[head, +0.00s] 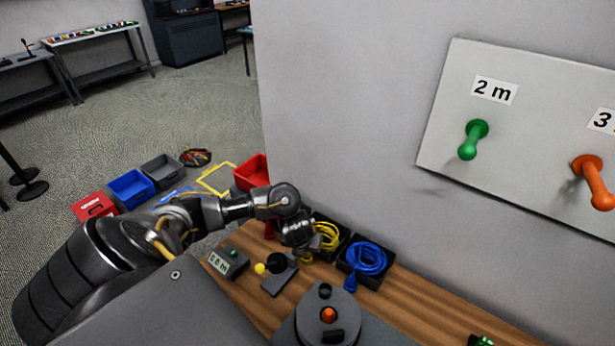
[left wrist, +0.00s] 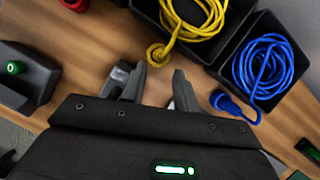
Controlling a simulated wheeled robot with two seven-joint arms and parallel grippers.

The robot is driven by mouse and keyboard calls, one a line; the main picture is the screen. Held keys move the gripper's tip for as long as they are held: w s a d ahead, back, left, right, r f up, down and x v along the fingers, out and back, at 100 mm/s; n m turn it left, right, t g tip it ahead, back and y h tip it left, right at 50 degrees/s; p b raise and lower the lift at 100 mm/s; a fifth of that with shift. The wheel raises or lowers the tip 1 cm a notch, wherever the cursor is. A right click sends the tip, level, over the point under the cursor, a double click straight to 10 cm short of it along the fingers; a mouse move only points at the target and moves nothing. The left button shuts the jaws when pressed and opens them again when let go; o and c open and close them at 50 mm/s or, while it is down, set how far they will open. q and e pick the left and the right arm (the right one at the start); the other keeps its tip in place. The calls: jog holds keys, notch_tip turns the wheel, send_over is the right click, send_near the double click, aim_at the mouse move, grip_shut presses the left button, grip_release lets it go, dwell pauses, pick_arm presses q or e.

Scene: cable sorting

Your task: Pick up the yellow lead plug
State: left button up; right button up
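The yellow lead (head: 328,236) lies coiled in a black bin against the wall; it also shows in the left wrist view (left wrist: 200,28). Its round yellow plug (left wrist: 158,54) hangs over the near edge of that bin. My left gripper (left wrist: 161,74) is open and empty, its two fingertips just short of the plug, which lies ahead of the gap between them. In the head view the left gripper (head: 307,252) is beside the yellow lead's bin and partly hides the plug. My right gripper is out of view.
A blue lead (head: 368,259) sits in the adjoining black bin, its blue plug (left wrist: 225,103) over the edge near my right-hand fingertip. A box with a green button (left wrist: 14,68) stands left. Wall pegs, green (head: 470,140) and orange (head: 592,180), stick out on the right.

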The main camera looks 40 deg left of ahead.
aim_at(307, 254)
pick_arm(q)
jog(key=x, duration=0.2)
jog(key=b+x, duration=0.1)
jog(key=x, duration=0.3)
jog(key=shift+w+a+b, duration=0.25)
jog(key=shift+w+b, duration=0.1)
grip_shut()
jog(key=shift+r, duration=0.1)
